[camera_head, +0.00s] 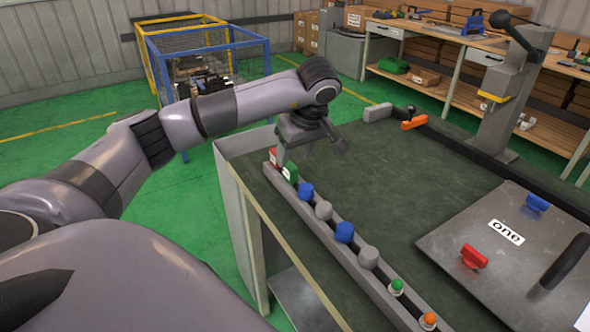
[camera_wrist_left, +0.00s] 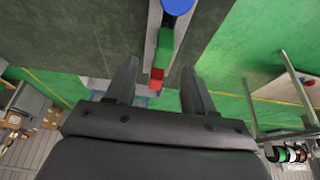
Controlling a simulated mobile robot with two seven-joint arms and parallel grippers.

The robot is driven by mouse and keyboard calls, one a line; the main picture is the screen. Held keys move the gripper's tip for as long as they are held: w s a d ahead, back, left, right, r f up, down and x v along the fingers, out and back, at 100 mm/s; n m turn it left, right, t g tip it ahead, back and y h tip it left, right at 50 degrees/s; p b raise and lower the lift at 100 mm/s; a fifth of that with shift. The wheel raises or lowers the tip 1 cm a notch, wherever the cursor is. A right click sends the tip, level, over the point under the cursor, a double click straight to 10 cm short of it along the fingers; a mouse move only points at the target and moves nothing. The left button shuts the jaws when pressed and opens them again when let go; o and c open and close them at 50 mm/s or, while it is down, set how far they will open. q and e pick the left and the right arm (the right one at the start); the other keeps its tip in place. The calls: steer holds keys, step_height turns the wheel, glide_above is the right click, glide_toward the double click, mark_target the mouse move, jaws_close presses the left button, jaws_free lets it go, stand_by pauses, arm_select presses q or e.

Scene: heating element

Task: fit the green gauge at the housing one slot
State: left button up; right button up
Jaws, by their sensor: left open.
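The green gauge (camera_head: 291,174) stands in the grey rail (camera_head: 339,250) along the table's near left edge, between a red gauge (camera_head: 273,157) and a blue knob (camera_head: 305,191). In the left wrist view the green gauge (camera_wrist_left: 165,48) lies ahead, between the lines of the open fingers. The housing (camera_head: 440,240) is a grey plate marked "one", carrying a red piece (camera_head: 474,257) and a blue piece (camera_head: 536,203). No right gripper shows.
The rail also holds several grey, blue, green and orange knobs. A black handle (camera_head: 566,262) stands on the housing. A grey column machine (camera_head: 509,95) and an orange piece (camera_head: 414,122) are at the table's far edge. The table's middle (camera_head: 400,180) is clear.

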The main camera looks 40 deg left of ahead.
mark_target(291, 165)
arm_select(q)
steer(key=x, duration=0.5)
steer(key=shift+s+d+f+p, duration=0.15)
steer(key=shift+s+f+p, duration=0.05)
steer(key=shift+f+p, duration=0.1)
jaws_close()
steer(key=shift+r, duration=0.1)
